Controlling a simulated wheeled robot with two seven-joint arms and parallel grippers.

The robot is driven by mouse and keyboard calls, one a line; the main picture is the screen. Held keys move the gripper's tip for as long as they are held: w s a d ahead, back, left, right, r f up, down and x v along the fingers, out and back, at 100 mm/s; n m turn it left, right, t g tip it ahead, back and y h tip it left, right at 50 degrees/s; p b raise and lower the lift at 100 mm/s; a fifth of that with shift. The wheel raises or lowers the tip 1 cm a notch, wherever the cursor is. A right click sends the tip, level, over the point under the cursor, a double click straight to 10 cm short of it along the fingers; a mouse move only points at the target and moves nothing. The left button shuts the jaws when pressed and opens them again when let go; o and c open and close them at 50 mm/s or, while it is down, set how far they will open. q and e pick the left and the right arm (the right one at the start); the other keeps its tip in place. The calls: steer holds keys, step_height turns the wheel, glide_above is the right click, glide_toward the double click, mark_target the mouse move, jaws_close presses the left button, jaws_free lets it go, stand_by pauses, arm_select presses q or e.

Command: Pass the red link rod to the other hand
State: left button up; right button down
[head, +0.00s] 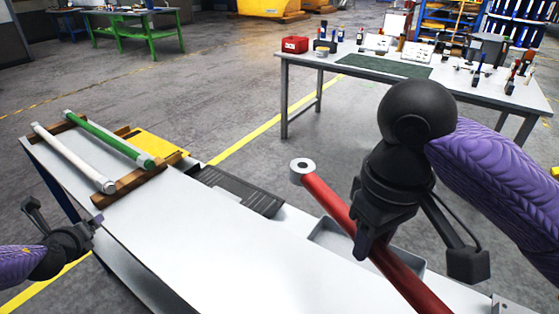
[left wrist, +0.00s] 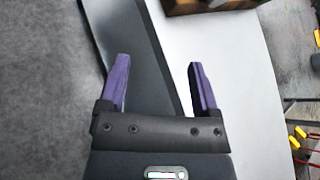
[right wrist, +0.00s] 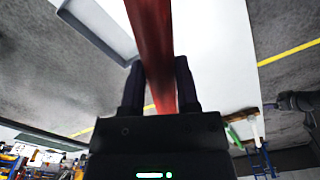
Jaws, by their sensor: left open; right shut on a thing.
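The red link rod (head: 332,203) has a pale ring at its far end and runs down to the right in the head view. My right gripper (head: 365,235) is shut on the rod and holds it tilted above the table. In the right wrist view the red rod (right wrist: 150,40) passes between the fingers of the right gripper (right wrist: 160,85). My left gripper (head: 92,222) is open and empty at the left edge of the table, well apart from the rod. In the left wrist view the left gripper (left wrist: 157,78) has nothing between its fingers.
The white table (head: 180,240) has a wooden rack (head: 125,188) at its far left, holding a white rod (head: 75,160) and a green rod (head: 105,138). A grey tray (head: 325,235) lies beneath the red rod. The table's middle is clear. Another table (head: 460,90) with parts stands behind.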

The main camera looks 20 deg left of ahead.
arm_select(q)
steer(key=w+d+r+t+h, duration=0.1)
steer(key=w+d+h, duration=0.1)
steer(key=w+d, duration=0.1)
steer(key=w+d+r+m+t+h, duration=0.1)
steer(key=w+d+r+h, duration=0.1)
steer(key=w+d, duration=0.2)
steer(key=w+d+r+m+t+h, duration=0.1)
steer(key=w+d+r+h, duration=0.1)
steer(key=w+d, duration=0.2)
steer(key=shift+d+r+h, duration=0.2)
steer(key=shift+d+h, duration=0.1)
steer(key=shift+d, duration=0.1)
arm_select(e)
steer(key=shift+w, duration=0.1)
arm_select(q)
steer(key=w+d+r+m+h, duration=0.1)
steer(key=w+d+r+h, duration=0.15)
steer(key=d, duration=0.35)
steer(key=w+d+r+m+h, duration=0.1)
steer(key=d+r+h, duration=0.2)
steer(key=d+h, duration=0.15)
steer(key=m+g+h, duration=0.1)
steer(key=g+h, duration=0.2)
steer(key=g, duration=0.8)
glide_toward(341, 212)
steer(key=x, duration=1.1)
steer(key=shift+w, duration=0.1)
